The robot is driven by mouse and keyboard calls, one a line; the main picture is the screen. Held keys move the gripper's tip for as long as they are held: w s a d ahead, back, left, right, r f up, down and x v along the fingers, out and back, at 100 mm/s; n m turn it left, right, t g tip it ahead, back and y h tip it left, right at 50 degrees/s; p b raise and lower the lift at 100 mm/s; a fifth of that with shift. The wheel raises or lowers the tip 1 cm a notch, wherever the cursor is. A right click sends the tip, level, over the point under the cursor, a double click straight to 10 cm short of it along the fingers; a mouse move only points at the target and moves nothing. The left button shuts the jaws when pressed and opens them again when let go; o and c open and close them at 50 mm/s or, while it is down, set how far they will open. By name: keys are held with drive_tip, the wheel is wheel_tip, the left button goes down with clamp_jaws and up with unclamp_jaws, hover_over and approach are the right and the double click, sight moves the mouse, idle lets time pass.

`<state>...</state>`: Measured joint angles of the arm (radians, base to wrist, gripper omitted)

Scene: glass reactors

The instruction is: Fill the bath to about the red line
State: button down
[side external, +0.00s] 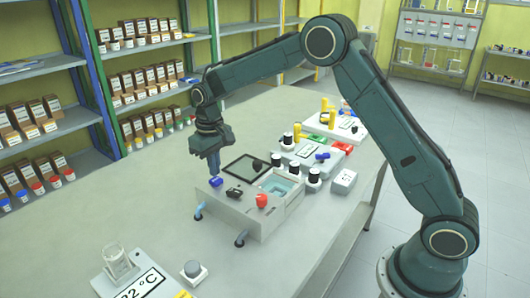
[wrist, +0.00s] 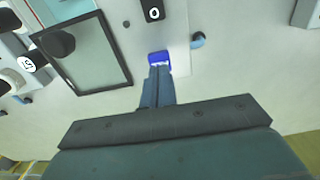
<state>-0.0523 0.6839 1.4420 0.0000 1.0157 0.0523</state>
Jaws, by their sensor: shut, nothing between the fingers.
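The bath (side external: 284,184) is an open basin with pale blue water in a light grey unit. The water level and red line are too small to tell. A blue knob (side external: 215,181), a black knob (side external: 234,193) and a red knob (side external: 262,200) are on the unit's top. My gripper (side external: 215,172) points down with closed, empty fingers right at the blue knob. In the wrist view the fingertips (wrist: 158,72) are at the edge of the blue knob (wrist: 158,58); I cannot tell if they touch. The black knob (wrist: 152,10) also shows there.
A dark-framed glass lid (side external: 236,164) with a black knob lies beside the bath. More equipment (side external: 305,152) stands behind.

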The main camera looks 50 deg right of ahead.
drive_tip(key=shift+f, duration=0.25)
idle(0.4)
drive_tip(key=shift+f, duration=0.85)
idle(0.7)
drive_tip(key=shift+r, duration=1.05)
drive_tip(key=shift+r, duration=2.5)
